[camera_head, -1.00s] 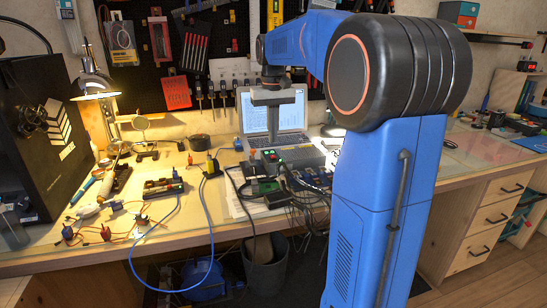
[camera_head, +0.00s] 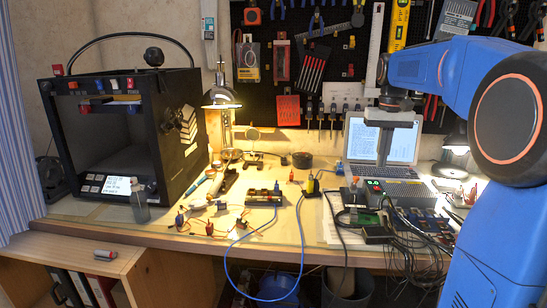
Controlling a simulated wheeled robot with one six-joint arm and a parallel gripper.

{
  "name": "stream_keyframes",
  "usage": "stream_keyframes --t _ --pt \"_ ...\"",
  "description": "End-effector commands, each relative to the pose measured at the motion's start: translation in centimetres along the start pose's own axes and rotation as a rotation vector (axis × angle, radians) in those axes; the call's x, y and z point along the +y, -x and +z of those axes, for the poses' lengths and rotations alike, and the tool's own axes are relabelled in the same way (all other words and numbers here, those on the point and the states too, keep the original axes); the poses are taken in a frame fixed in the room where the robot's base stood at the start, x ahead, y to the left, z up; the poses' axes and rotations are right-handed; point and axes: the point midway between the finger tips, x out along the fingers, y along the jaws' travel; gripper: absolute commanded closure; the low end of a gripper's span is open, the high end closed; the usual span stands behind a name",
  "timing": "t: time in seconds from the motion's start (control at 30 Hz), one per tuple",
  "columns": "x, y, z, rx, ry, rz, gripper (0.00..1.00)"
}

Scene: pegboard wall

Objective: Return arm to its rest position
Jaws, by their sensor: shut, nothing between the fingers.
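My blue arm (camera_head: 425,68) reaches in from the right side of the head view, bent at a large dark joint. My gripper (camera_head: 385,150) hangs down at its end, in front of the open laptop (camera_head: 407,140) and above the bench. Its fingers show as a narrow grey shape pointing down, shut with nothing held. It stands apart from the bench top, and part of the laptop screen is hidden behind it.
The wooden bench (camera_head: 160,232) holds a black 3D printer (camera_head: 125,140), a lit lamp (camera_head: 221,97), a battery board (camera_head: 263,198) and many cables. A pegboard (camera_head: 275,95) with tools hangs behind. A low shelf (camera_head: 75,246) with binders stands at front left.

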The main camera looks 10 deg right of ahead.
Motion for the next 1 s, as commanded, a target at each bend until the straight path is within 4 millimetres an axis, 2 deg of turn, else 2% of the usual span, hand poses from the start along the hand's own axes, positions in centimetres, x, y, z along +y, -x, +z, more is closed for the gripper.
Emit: stream_keyframes --t 0.17,0.47,0.77,1.0 --pt "-1.3 -0.1 2.9 0.033 0.024 0.0 1.0" --pt "-4.2 -2.2 11.4 0.131 0.091 -0.004 1.0" --pt "-6.0 -6.0 19.8 0.23 0.158 -0.016 1.0" --pt "-6.7 -10.4 26.1 0.307 0.211 -0.031 1.0"
